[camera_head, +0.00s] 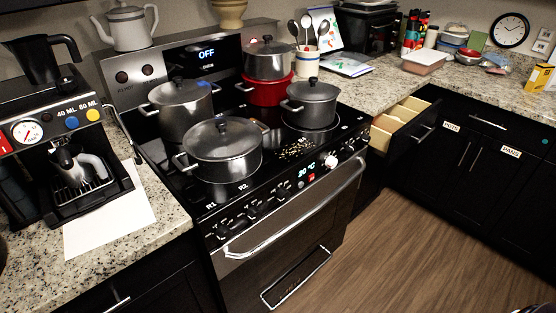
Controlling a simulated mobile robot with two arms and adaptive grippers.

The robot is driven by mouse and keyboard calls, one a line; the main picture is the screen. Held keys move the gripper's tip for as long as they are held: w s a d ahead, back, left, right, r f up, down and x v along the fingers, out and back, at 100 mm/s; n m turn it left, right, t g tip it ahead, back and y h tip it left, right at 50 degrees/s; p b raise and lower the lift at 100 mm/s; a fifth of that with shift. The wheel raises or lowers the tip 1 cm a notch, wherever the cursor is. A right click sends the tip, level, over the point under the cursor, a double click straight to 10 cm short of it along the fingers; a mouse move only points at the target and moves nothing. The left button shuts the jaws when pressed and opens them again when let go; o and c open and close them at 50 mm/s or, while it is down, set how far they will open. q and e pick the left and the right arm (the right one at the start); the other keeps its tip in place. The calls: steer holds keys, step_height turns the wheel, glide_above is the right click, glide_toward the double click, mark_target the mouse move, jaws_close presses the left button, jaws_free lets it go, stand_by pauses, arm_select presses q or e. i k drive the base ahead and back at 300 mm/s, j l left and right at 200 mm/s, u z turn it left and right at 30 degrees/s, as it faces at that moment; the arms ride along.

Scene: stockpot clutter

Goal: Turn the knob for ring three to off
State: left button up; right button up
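The stove (285,215) stands in the middle of the view, with a row of dark knobs (254,213) along its front panel. A lighter knob (330,160) sits right of the small temperature display (307,172). The labels R1 and R2 show at the cooktop's front left. I cannot make out which knob belongs to ring three or how the knobs are set. A back panel display (206,54) reads OFF. Neither of my grippers can be made out in the view.
A large pot (222,155) stands front left on the cooktop, with more pots behind and to the right. Crumbs (296,149) lie near the front. A drawer (404,122) stands open right of the stove. The wood floor (420,240) in front is clear.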

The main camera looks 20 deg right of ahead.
mark_target(350, 148)
steer(key=z, duration=1.25)
steer(key=i+l+u, duration=0.1)
steer(key=l, duration=0.3)
steer(key=i+l, duration=0.15)
steer(key=l, duration=0.2)
steer(key=i+l+u, duration=0.15)
steer(key=l, duration=0.25)
steer(key=i+l+u, duration=0.1)
steer(key=l, duration=0.3)
steer(key=i+l, duration=0.1)
steer(key=l, duration=0.3)
steer(key=u, duration=0.05)
